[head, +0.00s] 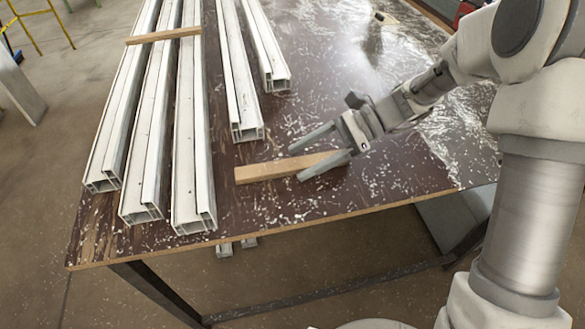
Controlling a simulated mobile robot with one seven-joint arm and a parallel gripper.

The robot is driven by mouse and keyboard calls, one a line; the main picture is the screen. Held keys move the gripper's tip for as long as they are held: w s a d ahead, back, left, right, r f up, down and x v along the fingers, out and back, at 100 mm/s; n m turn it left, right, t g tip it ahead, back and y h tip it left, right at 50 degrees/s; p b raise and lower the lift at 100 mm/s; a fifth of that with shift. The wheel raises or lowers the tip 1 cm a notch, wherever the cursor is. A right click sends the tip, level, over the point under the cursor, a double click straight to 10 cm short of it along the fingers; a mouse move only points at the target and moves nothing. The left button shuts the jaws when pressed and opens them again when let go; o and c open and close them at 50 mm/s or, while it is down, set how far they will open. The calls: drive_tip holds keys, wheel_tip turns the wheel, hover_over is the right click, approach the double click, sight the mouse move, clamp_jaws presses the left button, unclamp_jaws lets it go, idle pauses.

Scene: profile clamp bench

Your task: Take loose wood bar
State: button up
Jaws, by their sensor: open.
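A loose wood bar (270,169) lies on the dark table top near its front edge, to the right of the white profiles. My gripper (306,156) is open, with one finger on the far side of the bar and the other over its right part. The bar's right end is partly hidden by the near finger. I cannot tell whether the fingers touch the bar or how high they are above the table. A second wood bar (163,35) lies across the long white profiles at the back left.
Several long white profiles (190,130) lie on the left of the table (290,212). Two shorter ones (239,90) end behind the loose bar. White shavings litter the table. The table top right of the bar is mostly free of objects. A front edge runs below the bar.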

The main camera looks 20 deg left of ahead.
drive_tip(key=shift+s+a+f, duration=0.15)
drive_tip(key=shift+a+f, duration=0.05)
clamp_jaws()
drive_tip(key=shift+r, duration=0.1)
